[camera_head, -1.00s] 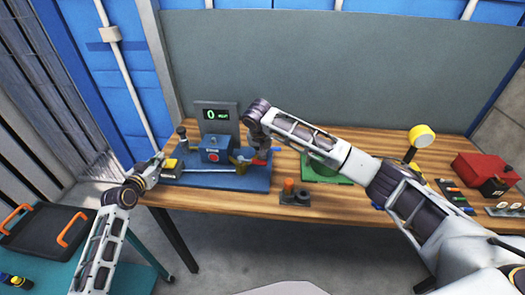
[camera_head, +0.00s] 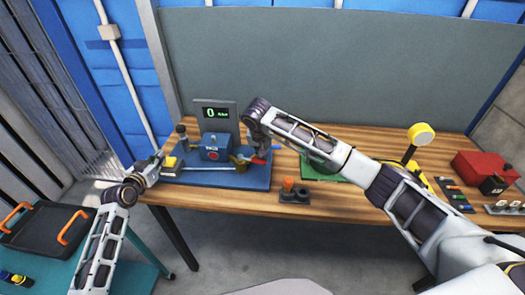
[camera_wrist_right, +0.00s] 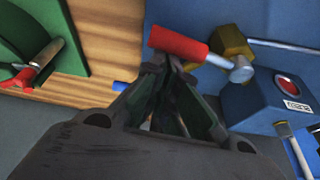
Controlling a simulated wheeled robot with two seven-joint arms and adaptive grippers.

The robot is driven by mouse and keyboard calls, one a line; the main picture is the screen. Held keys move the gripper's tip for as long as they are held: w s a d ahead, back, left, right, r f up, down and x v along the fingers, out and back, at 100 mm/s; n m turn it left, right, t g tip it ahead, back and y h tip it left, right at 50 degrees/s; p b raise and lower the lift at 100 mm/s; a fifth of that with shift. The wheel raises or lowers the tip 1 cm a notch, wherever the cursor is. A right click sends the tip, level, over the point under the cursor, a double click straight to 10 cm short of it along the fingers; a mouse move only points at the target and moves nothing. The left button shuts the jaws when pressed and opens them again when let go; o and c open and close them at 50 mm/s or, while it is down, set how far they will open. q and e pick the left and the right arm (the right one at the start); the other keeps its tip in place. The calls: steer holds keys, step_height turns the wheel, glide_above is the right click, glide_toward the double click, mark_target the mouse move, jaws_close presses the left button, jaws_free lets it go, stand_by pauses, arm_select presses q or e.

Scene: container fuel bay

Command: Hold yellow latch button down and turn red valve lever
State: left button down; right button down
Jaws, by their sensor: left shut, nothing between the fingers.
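The red valve lever (camera_head: 258,160) is on the right end of a blue base plate (camera_head: 222,180). In the right wrist view the red lever (camera_wrist_right: 178,43) lies across the tips of my right gripper (camera_wrist_right: 166,68), on a silver stem by a brass-coloured body (camera_wrist_right: 232,45). The tips are at the lever, but a firm hold on it cannot be made out. The yellow latch button (camera_head: 170,162) is at the plate's left end. My left gripper (camera_head: 158,160) is shut and empty right beside it; whether it presses the button is too small to tell.
A blue box (camera_head: 215,146) with a red button stands mid-plate, before a display (camera_head: 212,114) with a green zero. A green plate (camera_head: 320,168), a yellow round-headed object (camera_head: 421,134) and a red box (camera_head: 485,166) are to the right.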

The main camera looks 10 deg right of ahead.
mark_target(261, 161)
arm_select(q)
steer(key=shift+s+f, duration=0.1)
steer(key=shift+f, duration=0.2)
arm_select(e)
steer(key=shift+s+f, duration=0.1)
steer(key=shift+s, duration=0.1)
steer(key=shift+s+a, duration=0.2)
steer(key=shift+s, duration=0.45)
steer(key=shift+s+a, duration=0.5)
steer(key=shift+s, duration=0.4)
steer(key=shift+s+a, duration=0.7)
steer(key=shift+s, duration=0.05)
steer(key=shift+s+a, duration=0.6)
steer(key=shift+a, duration=0.25)
steer(key=shift+s+a, duration=0.2)
steer(key=shift+a, duration=0.3)
steer(key=shift+s+a, duration=0.15)
steer(key=shift+a, duration=0.3)
steer(key=shift+s+a+m+g+h, duration=0.1)
steer(key=shift+a+m+g+h, duration=0.25)
steer(key=shift+a+m, duration=0.95)
steer(key=shift+d, duration=0.25)
steer(key=shift+a+r, duration=0.1)
steer(key=shift+r, duration=0.2)
